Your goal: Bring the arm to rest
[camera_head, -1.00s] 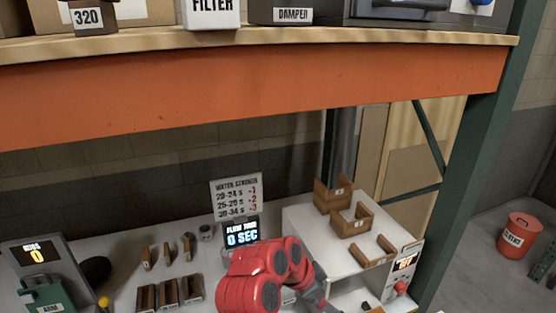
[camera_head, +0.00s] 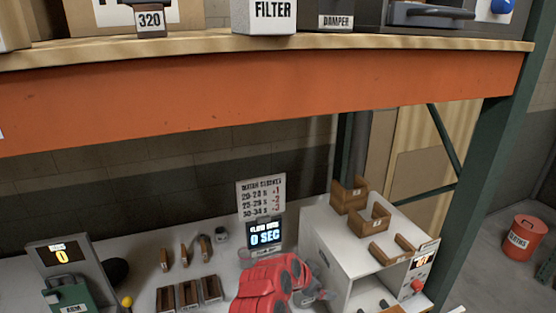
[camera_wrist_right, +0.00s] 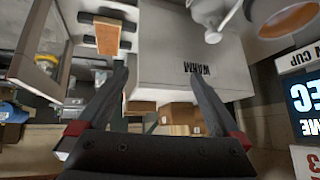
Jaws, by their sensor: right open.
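My right arm (camera_head: 268,290) shows as red, rounded links at the lower middle of the head view, in front of the flow-time display. Its gripper is largely hidden there. In the right wrist view my right gripper (camera_wrist_right: 158,88) has its two dark fingers wide apart, with nothing between them. Beyond the fingers is a pale box with an upside-down WARM label (camera_wrist_right: 196,68). My left gripper is not in view.
A white cabinet (camera_head: 325,245) with wooden holders (camera_head: 367,218) on top stands right of the arm. Wooden holders (camera_head: 187,293) and a scale display (camera_head: 62,256) are to the left. The orange shelf beam (camera_head: 270,105) crosses above. A red bin (camera_head: 523,238) stands far right.

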